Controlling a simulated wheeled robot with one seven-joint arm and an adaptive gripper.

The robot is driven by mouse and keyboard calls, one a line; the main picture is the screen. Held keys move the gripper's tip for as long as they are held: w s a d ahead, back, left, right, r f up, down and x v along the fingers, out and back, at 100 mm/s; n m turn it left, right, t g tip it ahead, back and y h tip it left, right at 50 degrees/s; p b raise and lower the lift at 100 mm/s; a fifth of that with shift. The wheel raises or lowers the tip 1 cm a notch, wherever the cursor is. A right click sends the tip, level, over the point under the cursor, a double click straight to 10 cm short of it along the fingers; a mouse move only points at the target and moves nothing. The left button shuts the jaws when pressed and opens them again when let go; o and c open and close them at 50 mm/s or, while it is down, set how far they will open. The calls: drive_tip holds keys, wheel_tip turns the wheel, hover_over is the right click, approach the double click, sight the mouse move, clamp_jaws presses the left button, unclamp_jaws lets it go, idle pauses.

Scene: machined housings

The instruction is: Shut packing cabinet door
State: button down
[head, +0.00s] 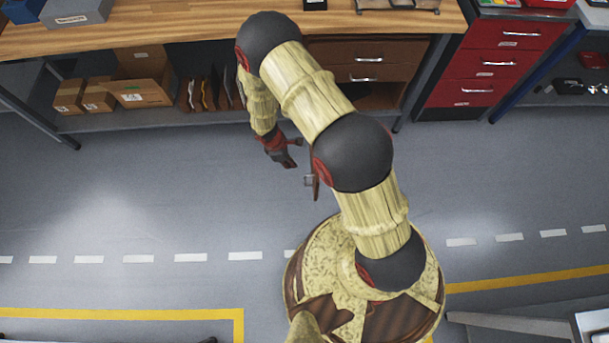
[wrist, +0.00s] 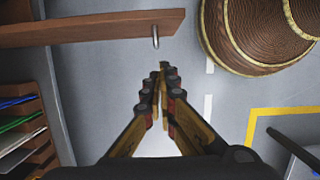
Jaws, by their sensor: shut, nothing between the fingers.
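The packing cabinet door (head: 315,172) is a brown wooden panel standing open, seen nearly edge-on in the head view and partly hidden behind my arm. In the wrist view the door (wrist: 90,30) reaches in from the left, with a metal handle (wrist: 155,37) near its free end. The cabinet (head: 375,55) is under the bench, with wooden drawers above a dark opening; my arm hides part of it. My gripper (head: 293,162) is left of the door in the head view. In the wrist view my gripper (wrist: 163,70) is shut, empty, and apart from the handle.
The wooden bench (head: 150,32) runs along the back. Cardboard boxes (head: 145,88) and upright folders (head: 205,93) sit on its lower shelf. A red drawer unit (head: 490,62) stands to the right of the cabinet. The grey floor (head: 150,180) before the bench is clear.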

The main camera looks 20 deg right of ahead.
drive_tip(key=s+d+f+b, duration=0.2)
drive_tip(key=d+f+b, duration=0.3)
drive_tip(key=f, duration=0.4)
drive_tip(key=shift+d+f, duration=0.25)
drive_tip(key=shift+d, duration=0.35)
